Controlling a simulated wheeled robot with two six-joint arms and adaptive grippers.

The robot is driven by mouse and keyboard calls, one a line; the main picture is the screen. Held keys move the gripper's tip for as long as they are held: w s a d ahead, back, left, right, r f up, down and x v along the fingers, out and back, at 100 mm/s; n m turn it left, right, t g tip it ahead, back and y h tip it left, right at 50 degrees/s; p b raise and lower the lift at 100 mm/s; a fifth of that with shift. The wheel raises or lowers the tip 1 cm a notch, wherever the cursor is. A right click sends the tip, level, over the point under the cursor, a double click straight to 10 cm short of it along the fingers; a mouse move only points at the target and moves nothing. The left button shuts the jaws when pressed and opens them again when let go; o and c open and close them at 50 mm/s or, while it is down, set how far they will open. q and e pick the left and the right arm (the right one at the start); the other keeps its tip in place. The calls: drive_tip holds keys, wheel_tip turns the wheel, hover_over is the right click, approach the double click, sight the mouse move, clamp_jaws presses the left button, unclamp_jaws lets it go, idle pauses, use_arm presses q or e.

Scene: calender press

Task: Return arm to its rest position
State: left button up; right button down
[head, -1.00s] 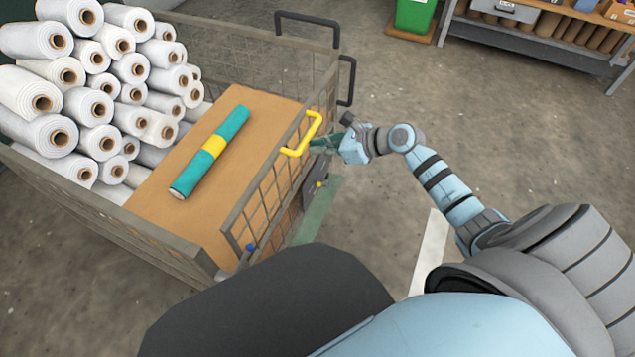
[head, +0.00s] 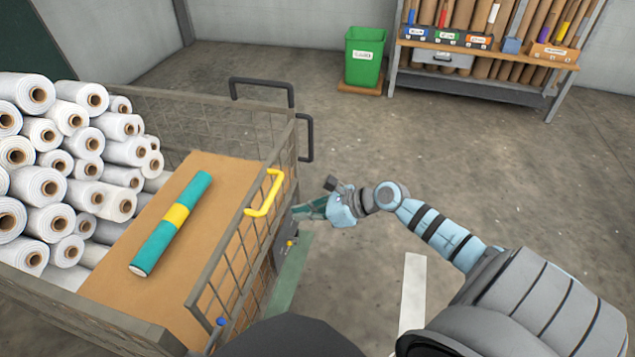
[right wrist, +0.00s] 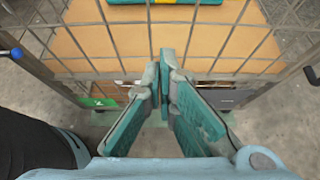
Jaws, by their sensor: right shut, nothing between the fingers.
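My right arm reaches in from the lower right in the head view. Its right gripper (head: 308,208) is beside the outer mesh side of the cart, just right of the yellow handle (head: 264,194). In the right wrist view the right gripper (right wrist: 165,72) is shut with its teal fingertips together and nothing between them, in front of the mesh. My left gripper is not in view.
The mesh cart (head: 140,325) holds a brown board (head: 120,290) with a teal roll (head: 160,245) on it and stacked white rolls (head: 85,145). A green bin (head: 364,60) and a shelf (head: 480,88) stand behind. The floor right of the cart is clear.

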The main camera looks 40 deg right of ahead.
drive_tip(key=p+v, duration=0.1)
drive_tip(key=v, duration=0.4)
drive_tip(key=shift+r, duration=0.2)
